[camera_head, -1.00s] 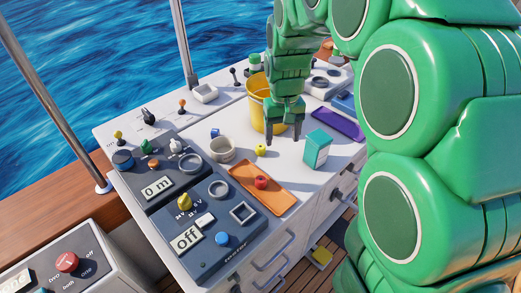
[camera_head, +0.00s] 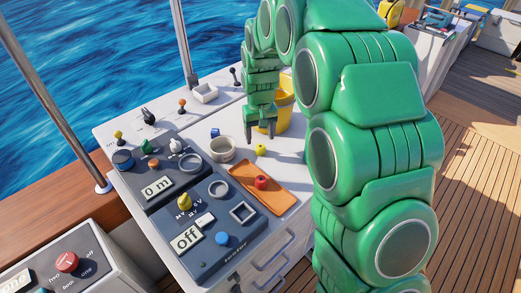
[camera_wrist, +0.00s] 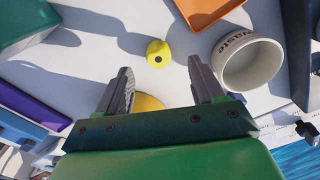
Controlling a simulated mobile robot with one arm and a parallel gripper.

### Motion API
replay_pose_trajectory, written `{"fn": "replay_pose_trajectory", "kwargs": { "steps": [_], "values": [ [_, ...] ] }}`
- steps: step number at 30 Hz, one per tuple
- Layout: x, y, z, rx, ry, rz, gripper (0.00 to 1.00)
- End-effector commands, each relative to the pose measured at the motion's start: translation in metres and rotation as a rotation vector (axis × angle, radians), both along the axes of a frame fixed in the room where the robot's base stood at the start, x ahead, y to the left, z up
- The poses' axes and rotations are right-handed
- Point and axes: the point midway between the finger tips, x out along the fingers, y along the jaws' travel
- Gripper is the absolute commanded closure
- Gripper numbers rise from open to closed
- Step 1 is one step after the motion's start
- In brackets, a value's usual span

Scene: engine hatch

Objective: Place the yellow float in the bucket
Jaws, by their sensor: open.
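The yellow float (camera_head: 261,150) is a small round piece with a dark hole, resting on the white worktop. It also shows in the wrist view (camera_wrist: 158,53), ahead of the fingertips and roughly between their lines. My gripper (camera_head: 260,132) is open and empty, above the worktop and just behind the float in the head view; the fingers (camera_wrist: 160,80) do not touch it. The yellow bucket (camera_head: 284,108) stands behind my gripper and is partly hidden by my arm. A yellow edge, likely the bucket, shows between the fingers in the wrist view (camera_wrist: 148,102).
A whitish cup marked "waste" (camera_head: 222,149) stands left of the float, near a blue cube (camera_head: 215,132). An orange tray (camera_head: 270,196) with a red piece (camera_head: 261,183) lies in front. A teal box (camera_wrist: 22,25) and a purple tray (camera_wrist: 30,108) lie on the other side.

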Motion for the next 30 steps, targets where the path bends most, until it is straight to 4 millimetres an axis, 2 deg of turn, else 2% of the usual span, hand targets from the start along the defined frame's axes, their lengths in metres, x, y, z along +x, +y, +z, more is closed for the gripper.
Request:
{"fn": "replay_pose_trajectory", "kwargs": {
  "steps": [5,13,21,23,30],
  "values": [
    [0.0,-0.001,-0.013,-0.001,0.004,0.0,0.32],
    [0.001,-0.003,-0.047,0.0,0.001,0.0,0.32],
    [0.001,-0.003,-0.051,0.0,0.0,0.0,0.32],
    [0.001,-0.003,-0.051,0.0,0.0,0.0,0.38],
    [0.001,-0.003,-0.051,0.0,0.0,0.0,0.75]
  ]
}}
